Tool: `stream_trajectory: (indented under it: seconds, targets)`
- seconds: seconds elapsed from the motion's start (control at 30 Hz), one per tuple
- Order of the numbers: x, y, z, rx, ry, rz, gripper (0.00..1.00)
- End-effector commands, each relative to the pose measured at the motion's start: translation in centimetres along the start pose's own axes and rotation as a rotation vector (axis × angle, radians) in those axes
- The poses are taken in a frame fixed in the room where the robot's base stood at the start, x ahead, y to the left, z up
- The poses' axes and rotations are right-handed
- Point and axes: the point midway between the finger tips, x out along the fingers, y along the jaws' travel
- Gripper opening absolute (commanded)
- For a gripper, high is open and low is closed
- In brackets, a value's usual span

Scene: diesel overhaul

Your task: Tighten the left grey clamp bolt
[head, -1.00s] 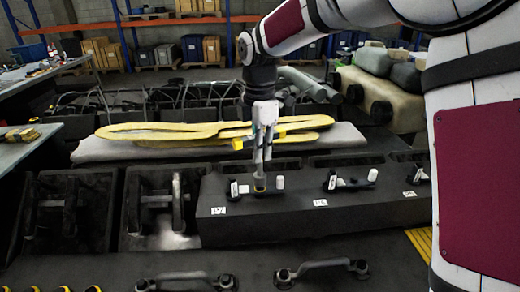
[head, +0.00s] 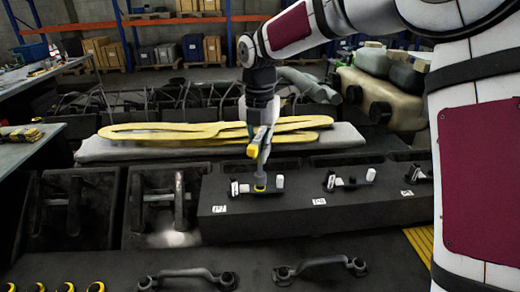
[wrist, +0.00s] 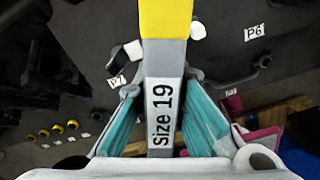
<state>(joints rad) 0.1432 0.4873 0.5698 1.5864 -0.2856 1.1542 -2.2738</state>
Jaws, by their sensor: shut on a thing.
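My gripper (head: 263,128) is shut on a grey and yellow tool (wrist: 163,70) marked "Size 19". In the head view the tool's yellow end (head: 253,150) points towards me, and its lower end stands on the black block (head: 310,218) at the left station. A yellow ring shows at its foot. A black-and-white piece (head: 240,187) stands to its left and a white peg (head: 278,181) to its right. I cannot make out the left grey clamp bolt; the tool's foot hides that spot. In the wrist view the teal finger pads (wrist: 204,122) flank the tool.
Labels P7 (wrist: 117,81) and P6 (wrist: 254,32) mark stations on the block. A similar station (head: 350,182) lies to the right. Open black bays (head: 155,205) lie left, grey handles (head: 187,275) in front.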

Motion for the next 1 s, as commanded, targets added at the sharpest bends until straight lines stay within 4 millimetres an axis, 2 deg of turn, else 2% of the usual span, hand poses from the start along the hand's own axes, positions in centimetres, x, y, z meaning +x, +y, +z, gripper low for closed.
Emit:
stream_trajectory:
  seconds: [0.47,1.0]
  targets:
    - [-0.06,0.0,0.0,-0.361,-0.003,0.001,0.0]
    - [0.51,0.02,-0.02,-0.379,-0.001,0.0,0.0]
